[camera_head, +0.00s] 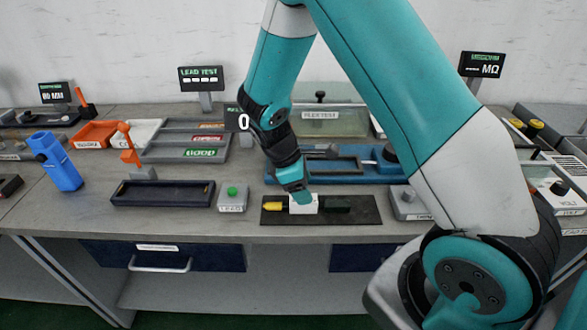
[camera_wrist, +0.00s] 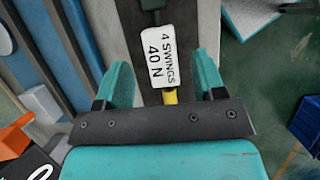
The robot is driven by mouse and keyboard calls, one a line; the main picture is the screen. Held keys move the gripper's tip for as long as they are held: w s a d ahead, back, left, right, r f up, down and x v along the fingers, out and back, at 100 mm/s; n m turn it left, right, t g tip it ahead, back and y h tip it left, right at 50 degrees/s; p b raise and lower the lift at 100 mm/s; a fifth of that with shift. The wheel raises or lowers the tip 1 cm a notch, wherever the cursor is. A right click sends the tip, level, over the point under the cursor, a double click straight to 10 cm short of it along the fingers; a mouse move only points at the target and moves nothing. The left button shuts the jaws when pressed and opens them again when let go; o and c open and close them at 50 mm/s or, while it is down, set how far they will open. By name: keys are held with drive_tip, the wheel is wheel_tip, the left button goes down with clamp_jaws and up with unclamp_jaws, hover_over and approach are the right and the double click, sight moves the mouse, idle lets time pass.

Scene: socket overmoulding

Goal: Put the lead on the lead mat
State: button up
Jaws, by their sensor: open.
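The lead lies on the dark lead mat (camera_head: 365,217) at the front of the bench. Its yellow end (camera_head: 272,206) points left, its white tag (camera_head: 306,209) is in the middle, and its dark end (camera_head: 337,204) is at the right. My gripper (camera_head: 300,192) is directly over the tag. In the wrist view my gripper (camera_wrist: 163,66) is open, with one teal finger on each side of the tag (camera_wrist: 162,65), which reads "4 SWINGS 40 N". Gaps show between fingers and tag. The yellow end (camera_wrist: 170,97) is partly hidden by the gripper body.
A grey box with a green button (camera_head: 232,192) stands just left of the mat, beside an empty dark tray (camera_head: 162,203). A blue fixture (camera_head: 350,170) is close behind the mat. A grey box (camera_head: 408,203) stands at its right. The bench front edge is near.

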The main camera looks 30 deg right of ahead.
drive_tip(key=v, duration=0.8)
drive_tip(key=s+a+r+m+t+y, duration=0.2)
drive_tip(key=s+a+r+y, duration=0.2)
drive_tip(key=s+a+r, duration=0.45)
drive_tip(key=s+a+r+m+y, duration=0.2)
drive_tip(key=s+a+r, duration=0.4)
drive_tip(key=s, duration=0.6)
drive_tip(key=shift+y, duration=0.9)
drive_tip(key=shift+a+r, duration=0.1)
